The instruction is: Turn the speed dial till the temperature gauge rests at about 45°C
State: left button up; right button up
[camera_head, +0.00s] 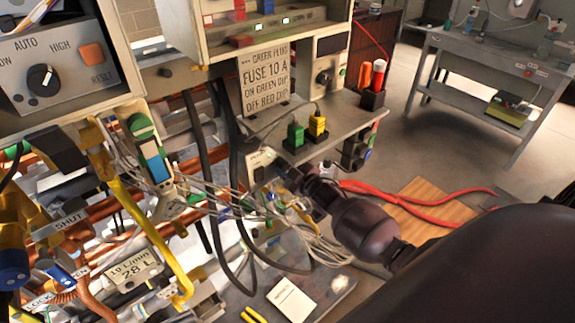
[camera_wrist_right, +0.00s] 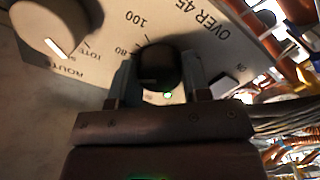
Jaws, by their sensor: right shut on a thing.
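My right gripper (camera_wrist_right: 160,76) is shut on a round black dial (camera_wrist_right: 158,62) in the right wrist view, one finger on each side of it. The dial sits on a beige panel with the marks "80", "100" and "OVER 45" around it. I cannot read which word names the dial. In the head view my right gripper (camera_head: 300,182) reaches a small pale panel (camera_head: 260,160) under the shelf, and the dial is hidden there. No temperature gauge can be made out for certain. My left gripper is not in view.
A second, larger knob (camera_wrist_right: 52,25) with a white mark is left of the dial. A green light (camera_wrist_right: 167,96) glows below it. A shelf (camera_head: 330,130) with green and yellow plugs overhangs my gripper. Loose wires and thick black cables crowd its left. A control box with an AUTO/HIGH knob (camera_head: 42,78) stands at upper left.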

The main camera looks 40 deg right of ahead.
jog(key=shift+n, duration=2.3)
jog(key=o, duration=0.9)
jog(key=s, duration=1)
jog(key=shift+s+d, duration=0.4)
